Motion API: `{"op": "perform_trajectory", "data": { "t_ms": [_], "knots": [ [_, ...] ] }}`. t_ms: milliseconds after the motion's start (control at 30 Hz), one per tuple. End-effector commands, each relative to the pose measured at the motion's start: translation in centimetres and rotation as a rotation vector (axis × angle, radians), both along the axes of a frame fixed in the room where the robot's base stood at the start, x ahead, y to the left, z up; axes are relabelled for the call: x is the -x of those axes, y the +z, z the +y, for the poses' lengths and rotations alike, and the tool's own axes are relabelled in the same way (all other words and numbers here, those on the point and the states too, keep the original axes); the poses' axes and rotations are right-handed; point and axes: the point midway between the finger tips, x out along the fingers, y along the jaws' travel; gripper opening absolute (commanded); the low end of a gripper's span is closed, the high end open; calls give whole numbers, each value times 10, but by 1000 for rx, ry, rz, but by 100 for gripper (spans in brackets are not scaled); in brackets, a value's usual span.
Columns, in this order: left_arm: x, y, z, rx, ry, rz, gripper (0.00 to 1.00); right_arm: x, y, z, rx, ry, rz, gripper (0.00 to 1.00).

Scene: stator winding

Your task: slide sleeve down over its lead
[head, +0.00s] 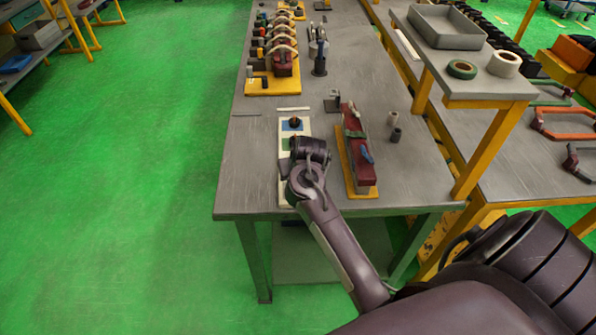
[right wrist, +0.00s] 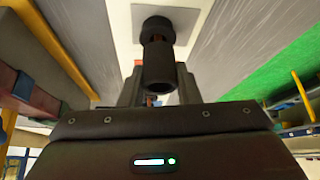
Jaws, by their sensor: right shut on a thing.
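In the right wrist view a black sleeve (right wrist: 158,66) is between the two fingers of my right gripper (right wrist: 158,88), which is shut on it. Just beyond the sleeve's far end is a dark round piece (right wrist: 157,27) on a pale plate. A little copper colour shows between them, and I cannot tell how far the sleeve is around the lead. In the head view my right gripper (head: 309,152) is above the pale strip (head: 283,192) and hides the sleeve. My left gripper is not in view.
A maroon block on a yellow base (head: 366,190) stands close to the right of my gripper. Two small cylinders (head: 394,127) are farther right. A yellow tray of parts (head: 275,86) is at the back. The table's left front corner is clear.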

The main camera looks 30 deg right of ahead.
Motion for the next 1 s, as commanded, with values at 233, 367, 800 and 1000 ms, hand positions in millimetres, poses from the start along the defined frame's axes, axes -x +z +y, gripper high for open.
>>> {"op": "perform_trajectory", "data": {
  "t_ms": [233,367,800,1000],
  "knots": [
    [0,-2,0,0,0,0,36,0,-4,0,0,0,0,8],
    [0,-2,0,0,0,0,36,0,-4,0,0,0,0,8],
    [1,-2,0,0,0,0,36,0,-3,0,0,0,0,55],
    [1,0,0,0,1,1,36,8,13,2,6,1,-1,55]
  ]
}}
